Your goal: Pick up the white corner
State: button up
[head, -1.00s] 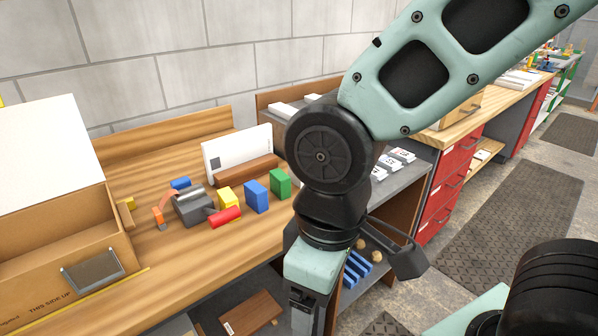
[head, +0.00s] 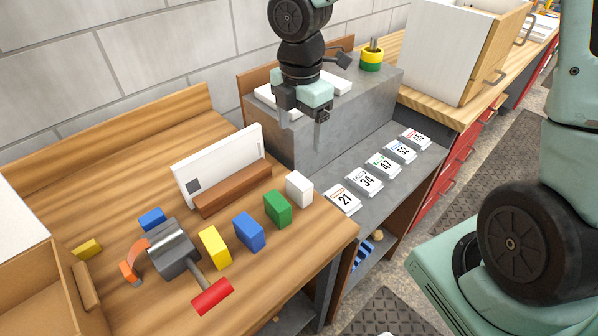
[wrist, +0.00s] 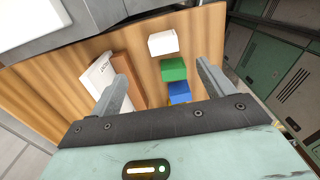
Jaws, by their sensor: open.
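A small white block (head: 299,188) stands at the right end of a row of colored blocks, close to the table's right edge. It also shows in the wrist view (wrist: 163,43), beyond the fingertips and roughly between their lines. My gripper (head: 302,122) is open and empty, pointing down, raised above and behind the block near the grey shelf. In the wrist view my gripper (wrist: 158,75) has its two fingers wide apart. Nothing hides the white block.
Green (head: 277,209), blue (head: 248,232) and yellow (head: 214,248) blocks stand left of it. A white board in a brown stand (head: 232,188) is behind. Numbered cards (head: 343,199) lie on the grey shelf (head: 352,122) at right.

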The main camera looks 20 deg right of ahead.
aim_at(300, 180)
notch_tip(300, 180, down, 11)
jog(key=shift+s+a+b, duration=0.1)
jog(key=shift+s+b, duration=0.05)
jog(key=shift+b, duration=0.4)
jog(key=shift+s+a+f, duration=0.1)
jog(key=shift+f, duration=1.4)
jog(key=shift+s+f, duration=0.1)
jog(key=shift+f, duration=1.35)
jog(key=shift+c, duration=0.3)
jog(key=c, duration=1)
